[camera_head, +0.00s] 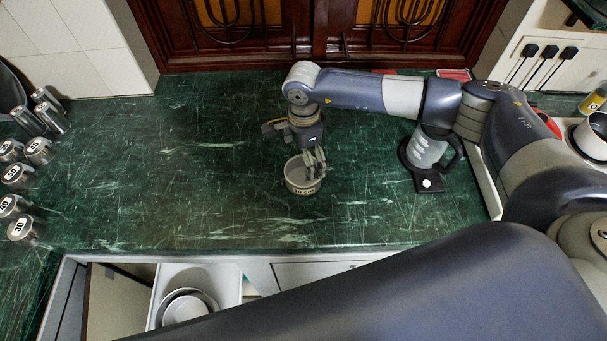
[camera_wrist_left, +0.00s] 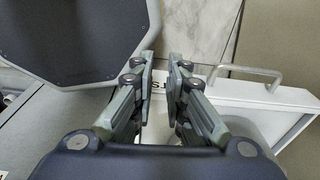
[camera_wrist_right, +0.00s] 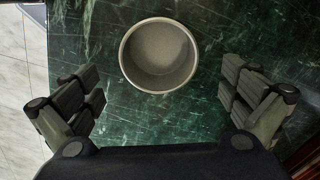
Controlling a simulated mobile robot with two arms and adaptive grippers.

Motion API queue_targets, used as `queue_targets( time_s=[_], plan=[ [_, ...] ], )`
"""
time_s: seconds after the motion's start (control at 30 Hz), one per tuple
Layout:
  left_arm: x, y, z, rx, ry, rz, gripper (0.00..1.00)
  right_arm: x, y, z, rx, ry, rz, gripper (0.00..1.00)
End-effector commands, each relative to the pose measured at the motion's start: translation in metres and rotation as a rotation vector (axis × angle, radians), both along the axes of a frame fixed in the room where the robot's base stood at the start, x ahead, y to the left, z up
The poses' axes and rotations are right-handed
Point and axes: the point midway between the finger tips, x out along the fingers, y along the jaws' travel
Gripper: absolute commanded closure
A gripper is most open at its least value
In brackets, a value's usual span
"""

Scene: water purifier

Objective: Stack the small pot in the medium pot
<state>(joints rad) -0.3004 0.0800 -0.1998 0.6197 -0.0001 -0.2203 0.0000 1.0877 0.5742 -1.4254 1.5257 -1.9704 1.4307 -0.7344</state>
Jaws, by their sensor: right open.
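A small round pale grey pot (camera_head: 302,183) stands upright on the green counter in the head view. It shows empty in the right wrist view (camera_wrist_right: 160,55). My right gripper (camera_head: 315,160) is open above it; in the right wrist view its fingers (camera_wrist_right: 160,88) are spread on either side, apart from the pot. In the open drawer at the lower left of the head view sits a larger round metal pot (camera_head: 185,305); whether another is nested in it I cannot tell. My left gripper (camera_wrist_left: 161,75) shows only in its wrist view, with a narrow empty gap between its fingers.
The open drawer (camera_head: 226,283) is below the counter front edge, partly hidden by my arm. Metal canisters (camera_head: 24,230) line the left. The counter (camera_head: 180,195) between is clear.

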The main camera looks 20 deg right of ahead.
Motion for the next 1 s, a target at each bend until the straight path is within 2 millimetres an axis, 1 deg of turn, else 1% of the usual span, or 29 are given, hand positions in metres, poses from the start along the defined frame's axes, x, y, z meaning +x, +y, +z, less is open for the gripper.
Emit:
queue_targets(
  time_s=[0.03,0.2,0.3,0.4,0.63,0.67,0.7,0.77,0.8,0.87,0.9,0.93,0.97,1.0],
  plan=[
    [0.0,0.0,0.007,0.0,0.0,0.0,0.87,-0.001,0.0,-0.003,-0.003,0.005,-0.001,0.0],
    [0.0,0.0,0.026,0.0,0.0,0.0,0.87,-0.003,0.001,-0.025,-0.002,0.005,-0.001,0.0],
    [0.0,0.0,0.028,-0.001,0.0,0.0,0.87,-0.002,0.001,-0.039,0.0,0.004,-0.004,0.0],
    [0.0,0.0,0.029,-0.001,0.0,0.0,0.87,-0.001,0.001,-0.047,-0.001,0.002,-0.003,0.0],
    [0.0,-0.001,0.028,-0.001,0.0,0.0,0.87,-0.001,0.0,-0.049,0.0,0.0,-0.003,0.0],
    [0.0,-0.001,0.028,-0.001,0.0,0.0,0.87,-0.001,0.0,-0.049,0.0,0.0,-0.003,0.05],
    [0.0,-0.001,0.028,-0.001,0.0,0.0,0.87,-0.001,0.0,-0.049,0.0,0.001,-0.003,0.14],
    [0.0,-0.001,0.028,-0.001,0.0,0.0,0.87,-0.001,0.0,-0.049,0.0,0.001,-0.003,0.27],
    [0.0,-0.001,0.028,-0.001,0.0,0.0,0.87,-0.001,0.0,-0.049,0.0,0.001,-0.003,0.36],
    [0.0,-0.001,0.028,-0.001,0.0,0.0,0.87,-0.001,0.0,-0.049,0.0,0.001,-0.003,0.5],
    [0.0,-0.001,0.028,-0.001,0.0,0.0,0.87,-0.001,0.0,-0.049,0.0,0.001,-0.003,0.59],
    [0.0,-0.001,0.028,-0.001,-0.001,0.0,0.87,-0.001,0.0,-0.049,0.0,0.001,-0.003,0.63],
    [0.0,-0.001,0.028,-0.001,0.0,0.0,0.87,-0.001,0.0,-0.049,0.0,0.001,-0.003,0.63],
    [0.0,-0.001,0.028,-0.001,-0.001,0.0,0.87,-0.001,0.0,-0.049,0.0,0.001,-0.003,0.69]
  ],
)
